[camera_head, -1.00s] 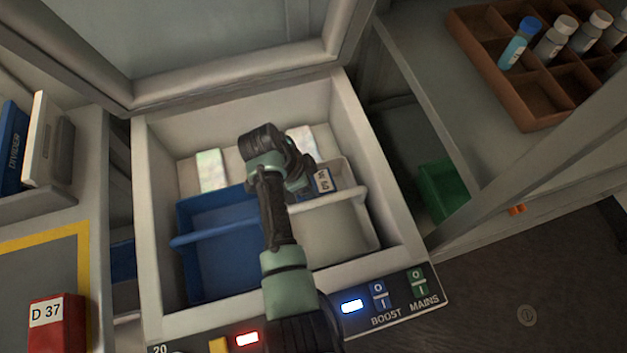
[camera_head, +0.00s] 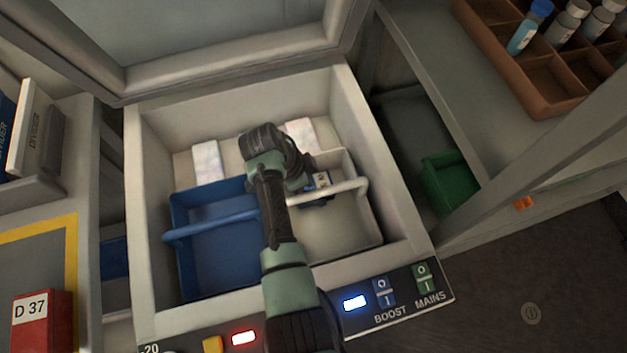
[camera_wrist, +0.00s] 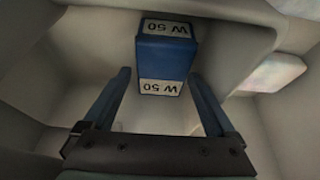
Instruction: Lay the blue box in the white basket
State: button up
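The blue box (camera_head: 317,191) with a white W 50 label is inside the white basket (camera_head: 338,228), towards its back, behind the basket's handle. In the wrist view the box (camera_wrist: 166,60) lies just beyond my fingertips, with white labels on two visible faces. My gripper (camera_wrist: 159,76) is open, with its two fingers spread apart and pointing down towards the box; I see no firm grip on it. In the head view my wrist hides part of the box and basket, and the fingers are mostly hidden.
A blue basket (camera_head: 212,268) stands left of the white one in the open chest (camera_head: 147,240). Two pale packs (camera_head: 207,162) lie behind. The raised lid (camera_head: 215,80) is at the back. A switch panel (camera_head: 400,295) is at the front. A brown bottle tray (camera_head: 520,85) stands at right.

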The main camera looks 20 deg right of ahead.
jog(key=p+v, duration=0.2)
jog(key=v, duration=1.1)
jog(key=shift+d, duration=0.1)
